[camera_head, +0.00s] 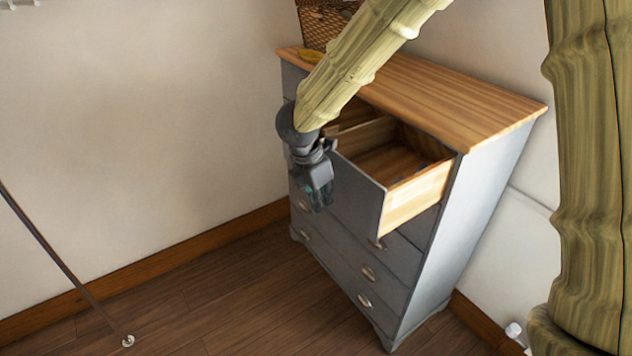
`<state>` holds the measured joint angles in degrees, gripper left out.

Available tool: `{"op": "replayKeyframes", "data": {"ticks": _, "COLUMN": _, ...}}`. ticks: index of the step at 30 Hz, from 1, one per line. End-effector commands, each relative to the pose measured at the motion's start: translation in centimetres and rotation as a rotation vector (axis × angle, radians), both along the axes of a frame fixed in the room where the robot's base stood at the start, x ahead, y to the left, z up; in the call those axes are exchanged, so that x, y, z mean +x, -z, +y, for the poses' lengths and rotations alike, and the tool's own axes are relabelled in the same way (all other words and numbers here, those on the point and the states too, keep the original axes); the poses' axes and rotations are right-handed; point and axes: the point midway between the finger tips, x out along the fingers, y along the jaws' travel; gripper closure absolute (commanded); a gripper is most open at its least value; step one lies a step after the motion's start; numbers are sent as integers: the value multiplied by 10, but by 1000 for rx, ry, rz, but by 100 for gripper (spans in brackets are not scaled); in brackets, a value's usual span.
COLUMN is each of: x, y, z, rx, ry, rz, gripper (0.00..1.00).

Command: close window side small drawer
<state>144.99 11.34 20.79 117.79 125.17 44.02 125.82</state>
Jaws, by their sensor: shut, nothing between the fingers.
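A grey-blue dresser (447,232) with a wooden top stands against the wall. Its right top small drawer (361,196) is pulled well out, and its bare wooden inside shows. The left top small drawer is mostly hidden behind my arm, so I cannot tell how far out it is. No window shows, so I cannot tell which drawer is on the window side. My gripper (319,203) is shut and empty. It points down in front of the dresser, just left of the open drawer's front. I cannot tell whether it touches that front.
Lower drawers with metal cup handles (367,273) look shut. A wicker basket (324,22) and a small yellow item (311,56) are on the dresser top. The wooden floor (230,290) at front left is mostly clear, apart from a thin dark pole (62,264).

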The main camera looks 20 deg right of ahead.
Motion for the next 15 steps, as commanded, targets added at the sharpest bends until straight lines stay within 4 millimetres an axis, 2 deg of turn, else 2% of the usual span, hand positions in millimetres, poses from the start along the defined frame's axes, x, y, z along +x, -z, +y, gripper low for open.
{"op": "replayKeyframes", "data": {"ticks": 1, "x": 4, "y": -7, "z": -9, "rx": 1, "ry": 4, "rz": -3, "gripper": 100}}
{"op": "replayKeyframes", "data": {"ticks": 6, "x": 10, "y": -6, "z": -25, "rx": 1, "ry": 4, "rz": -4, "gripper": 100}}
{"op": "replayKeyframes", "data": {"ticks": 15, "x": 13, "y": -3, "z": -33, "rx": 1, "ry": 2, "rz": -3, "gripper": 100}}
